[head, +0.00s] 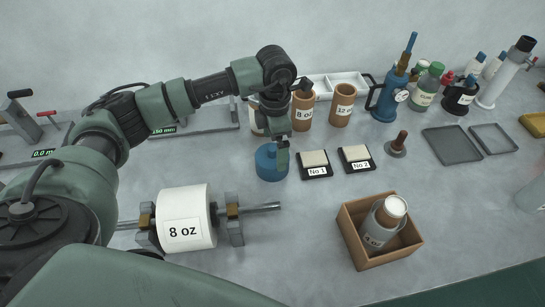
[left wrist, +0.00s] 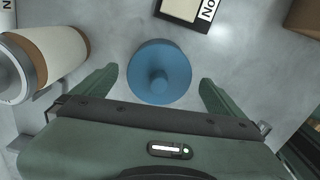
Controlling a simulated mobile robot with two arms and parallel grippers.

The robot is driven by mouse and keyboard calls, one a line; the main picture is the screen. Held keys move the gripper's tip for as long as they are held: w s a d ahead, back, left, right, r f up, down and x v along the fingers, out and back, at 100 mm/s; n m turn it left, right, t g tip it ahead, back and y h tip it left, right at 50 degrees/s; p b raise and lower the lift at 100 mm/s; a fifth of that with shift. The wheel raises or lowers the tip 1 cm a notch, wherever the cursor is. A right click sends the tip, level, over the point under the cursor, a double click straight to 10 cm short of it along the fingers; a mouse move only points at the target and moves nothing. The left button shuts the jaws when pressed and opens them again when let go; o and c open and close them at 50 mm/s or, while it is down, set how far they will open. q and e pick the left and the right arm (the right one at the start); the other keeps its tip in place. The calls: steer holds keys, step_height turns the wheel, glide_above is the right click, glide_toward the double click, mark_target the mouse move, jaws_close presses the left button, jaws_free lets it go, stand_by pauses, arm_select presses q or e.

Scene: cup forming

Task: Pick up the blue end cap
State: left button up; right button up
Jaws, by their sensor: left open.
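The blue end cap (head: 270,163) is a round blue disc with a raised central knob. It sits on the grey table, left of the block labelled No 1. In the left wrist view the end cap (left wrist: 159,72) lies just ahead of my left gripper (left wrist: 158,85), between and slightly beyond the two fingers. The fingers stand apart with nothing between them that they grip. In the head view my left gripper (head: 281,150) hangs down over the end cap and hides part of it. My right gripper shows in neither view.
Blocks No 1 (head: 314,165) and No 2 (head: 356,158) lie right of the cap. An 8 oz roll (head: 187,220) on a spindle stands in front, left. A wooden box (head: 379,231) holds a 4 oz cup. Brown 8 oz (head: 302,108) and 12 oz (head: 341,105) cylinders stand behind.

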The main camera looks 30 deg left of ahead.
mark_target(274, 157)
arm_select(q)
steer(key=shift+s+f, duration=0.1)
steer(key=shift+f, duration=0.3)
step_height(274, 157, down, 4)
steer(key=shift+r+p, duration=0.2)
steer(key=shift+p, duration=0.85)
steer(key=shift+f, duration=0.55)
steer(key=c, duration=1.1)
steer(key=shift+r, duration=0.2)
step_height(274, 157, up, 20)
steer(key=b, duration=0.4)
